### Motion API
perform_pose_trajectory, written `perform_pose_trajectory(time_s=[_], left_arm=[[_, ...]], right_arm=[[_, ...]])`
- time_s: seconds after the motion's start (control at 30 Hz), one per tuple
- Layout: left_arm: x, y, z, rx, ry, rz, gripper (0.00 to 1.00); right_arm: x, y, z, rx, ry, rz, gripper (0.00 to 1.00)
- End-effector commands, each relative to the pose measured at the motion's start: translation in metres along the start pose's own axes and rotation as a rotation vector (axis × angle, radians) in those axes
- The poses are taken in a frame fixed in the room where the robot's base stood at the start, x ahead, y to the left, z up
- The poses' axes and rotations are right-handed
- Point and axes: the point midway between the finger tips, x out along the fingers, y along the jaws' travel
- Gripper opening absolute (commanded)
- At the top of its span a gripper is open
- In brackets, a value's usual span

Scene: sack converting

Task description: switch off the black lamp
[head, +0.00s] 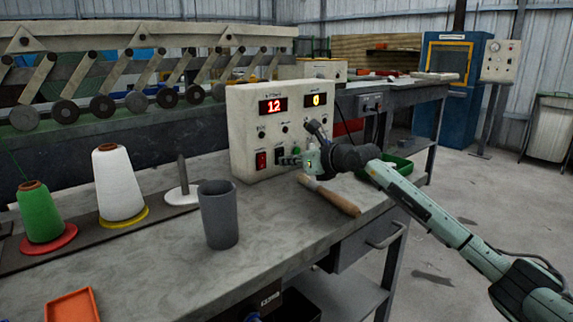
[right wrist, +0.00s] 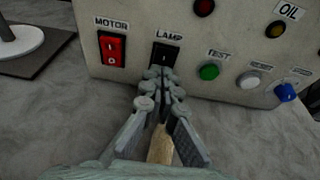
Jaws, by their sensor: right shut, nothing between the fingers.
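The black rocker switch labelled LAMP (right wrist: 165,53) is on the front of the pale control box (head: 243,130), right of a red MOTOR switch (right wrist: 112,48). Its pressed side is hard to make out. My right gripper (head: 284,160) is at the lower front of the box, by the switches. In the right wrist view its fingers (right wrist: 163,76) are together and empty, with the tips just below the LAMP switch and overlapping its lower edge. Whether they touch it I cannot tell. My left gripper is not in view.
Right of LAMP are a green TEST button (right wrist: 209,72), a white button (right wrist: 249,80) and a blue knob (right wrist: 287,92). A wooden-handled tool (head: 337,198) lies below my right gripper. A grey cup (head: 218,215) and thread cones (head: 118,185) stand left.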

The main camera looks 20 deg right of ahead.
Motion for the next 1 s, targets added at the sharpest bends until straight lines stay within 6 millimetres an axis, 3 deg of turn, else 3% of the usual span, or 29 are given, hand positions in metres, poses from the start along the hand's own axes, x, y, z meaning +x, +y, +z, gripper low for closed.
perform_pose_trajectory(time_s=[0.43, 0.77, 1.0], left_arm=[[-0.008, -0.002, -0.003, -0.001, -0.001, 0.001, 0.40], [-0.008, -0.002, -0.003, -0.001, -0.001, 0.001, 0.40], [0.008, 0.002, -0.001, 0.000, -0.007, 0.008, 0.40]], right_arm=[[-0.005, -0.002, 0.022, 0.002, -0.016, -0.005, 0.00], [-0.006, -0.001, 0.025, 0.002, -0.019, -0.003, 0.00], [-0.006, 0.000, 0.024, 0.001, -0.018, -0.001, 0.00]])
